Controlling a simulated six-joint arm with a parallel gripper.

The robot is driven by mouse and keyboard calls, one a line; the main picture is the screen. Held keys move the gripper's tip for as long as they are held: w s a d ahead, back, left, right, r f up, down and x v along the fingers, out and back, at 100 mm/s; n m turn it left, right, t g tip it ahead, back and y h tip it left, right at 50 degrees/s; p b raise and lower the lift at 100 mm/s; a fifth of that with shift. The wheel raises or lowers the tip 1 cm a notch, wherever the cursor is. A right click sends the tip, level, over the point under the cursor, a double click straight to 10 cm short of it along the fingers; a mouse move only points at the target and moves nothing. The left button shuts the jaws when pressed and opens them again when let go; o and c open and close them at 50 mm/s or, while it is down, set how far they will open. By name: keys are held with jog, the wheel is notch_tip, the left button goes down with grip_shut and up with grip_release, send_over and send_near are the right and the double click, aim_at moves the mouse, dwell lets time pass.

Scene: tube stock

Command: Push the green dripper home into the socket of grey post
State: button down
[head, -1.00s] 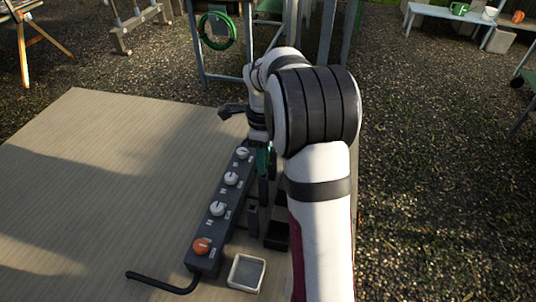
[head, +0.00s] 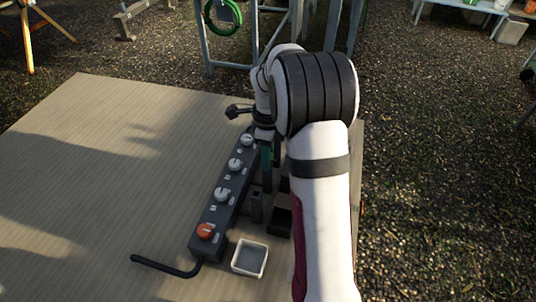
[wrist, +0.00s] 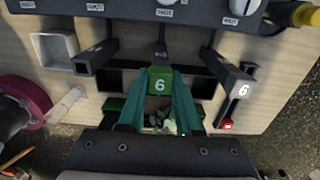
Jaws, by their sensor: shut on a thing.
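In the wrist view, my gripper (wrist: 160,98) has two teal fingers closed on the green dripper (wrist: 160,80), a small green piece with a white 6 on its face. A grey post (wrist: 240,84) with a white 6 on its end stands to the right of the fingers, and a red piece shows near its base. Another dark post (wrist: 97,58) stands to the left. Another dark post lies behind the green dripper; I cannot tell whether they touch or whether a socket holds it. In the head view, my gripper (head: 268,155) is mostly hidden by my arm.
A dark control strip (head: 225,190) with white knobs and an orange knob runs along the table beside the posts. A small pale tray (head: 249,258) and a black bent rod (head: 165,265) lie at its near end. The table's left side (head: 100,190) is clear.

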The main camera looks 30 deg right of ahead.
jog(key=shift+f, duration=0.2)
jog(key=c, duration=0.5)
grip_release()
notch_tip(320, 180, up, 16)
jog(key=shift+f, duration=0.1)
